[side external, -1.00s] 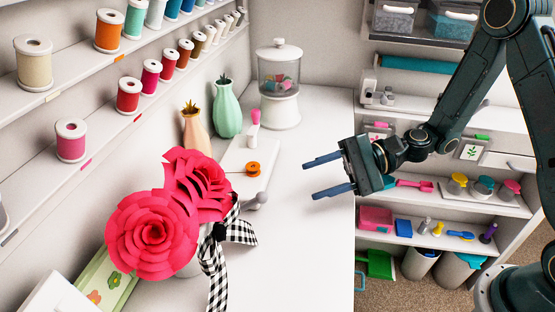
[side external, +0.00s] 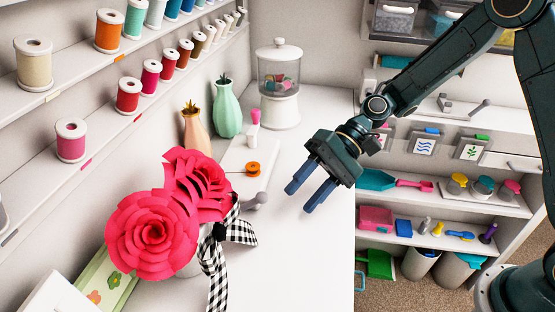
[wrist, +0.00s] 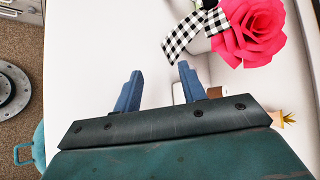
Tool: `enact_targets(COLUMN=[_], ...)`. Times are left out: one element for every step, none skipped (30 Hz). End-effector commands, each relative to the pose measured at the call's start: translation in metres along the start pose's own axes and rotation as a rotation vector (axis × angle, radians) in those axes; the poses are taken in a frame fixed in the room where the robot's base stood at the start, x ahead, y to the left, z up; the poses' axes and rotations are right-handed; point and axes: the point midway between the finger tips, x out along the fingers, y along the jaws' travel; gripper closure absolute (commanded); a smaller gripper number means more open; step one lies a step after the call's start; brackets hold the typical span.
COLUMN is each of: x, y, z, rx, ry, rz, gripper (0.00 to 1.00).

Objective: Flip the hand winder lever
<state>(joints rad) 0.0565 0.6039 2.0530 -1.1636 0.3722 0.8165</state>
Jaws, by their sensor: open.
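The hand winder (side external: 238,160) is a white base on the white counter, left of my gripper in the side view. An orange bobbin (side external: 253,169) sits on it. A pink-and-white upright piece (side external: 254,118) stands at its far end, and a grey rounded knob (side external: 257,199) is at its near end. I cannot tell which of these is the lever. My gripper (side external: 301,198) is open and empty, right of the knob and apart from it, fingers pointing down toward the counter. In the wrist view both fingers (wrist: 158,72) show spread; the winder is mostly hidden behind the gripper.
Pink paper roses (side external: 155,232) with a checkered ribbon (side external: 240,232) stand close in front of the winder. A green vase (side external: 227,108), a peach vase (side external: 195,130) and a glass-topped jar (side external: 279,85) stand behind. The counter (side external: 310,255) is clear below my gripper.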

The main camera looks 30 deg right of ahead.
Motion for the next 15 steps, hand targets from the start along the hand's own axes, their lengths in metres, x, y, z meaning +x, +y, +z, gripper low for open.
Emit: enact_targets(x=[0.003, 0.004, 0.004, 0.004, 0.003, 0.002, 0.001, 0.000, -0.003, -0.005, -0.007, -0.010, -0.012, -0.015, -0.018], y=[-0.007, -0.010, -0.014, -0.018, -0.022, -0.029, -0.034, -0.040, -0.049, -0.055, -0.063, -0.072, -0.080, -0.087, -0.096], z=[-0.002, -0.003, -0.004, -0.006, -0.007, -0.008, -0.009, -0.010, -0.010, -0.011, -0.010, -0.009, -0.009, -0.007, -0.005], rx=[-0.070, -0.104, -0.148, -0.179, -0.210, -0.248, -0.276, -0.304, -0.337, -0.360, -0.384, -0.411, -0.428, -0.445, -0.464], ry=[-0.008, -0.012, -0.014, -0.015, -0.014, -0.011, -0.008, -0.004, 0.005, 0.012, 0.019, 0.031, 0.041, 0.049, 0.062], rz=[0.077, 0.122, 0.180, 0.224, 0.268, 0.323, 0.364, 0.404, 0.456, 0.494, 0.530, 0.574, 0.605, 0.634, 0.668], gripper=[0.59, 0.59, 0.59, 0.59, 0.59, 0.59, 0.59, 0.59, 0.59, 0.59, 0.59, 0.59, 0.59, 0.59, 0.59])
